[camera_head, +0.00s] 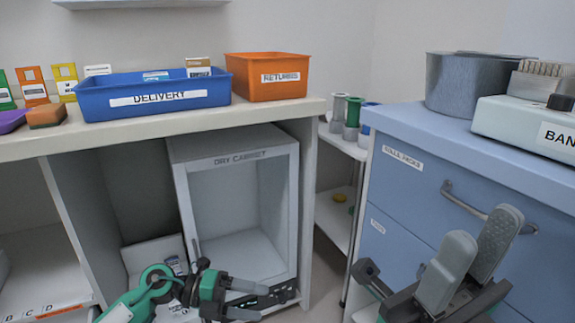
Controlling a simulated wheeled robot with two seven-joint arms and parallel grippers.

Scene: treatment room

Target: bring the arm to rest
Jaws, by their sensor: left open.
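My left gripper (254,300) is at the bottom centre, in front of the lower part of the dry cabinet (292,205). It points to the right, its jaws are open, and I see nothing between them. My green and black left arm comes in from the bottom left. My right gripper (482,240) is at the lower right, in front of the blue drawer unit (400,215). Its two grey fingers point up and overlap in this view, so I cannot tell how far apart they are. I see no object held in it.
A blue delivery tray (155,98) and an orange returns bin (267,78) stand on the counter (85,140). A grey basin (465,85) and a white device (520,125) stand on the drawer unit, whose handle (485,210) sticks out near my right gripper.

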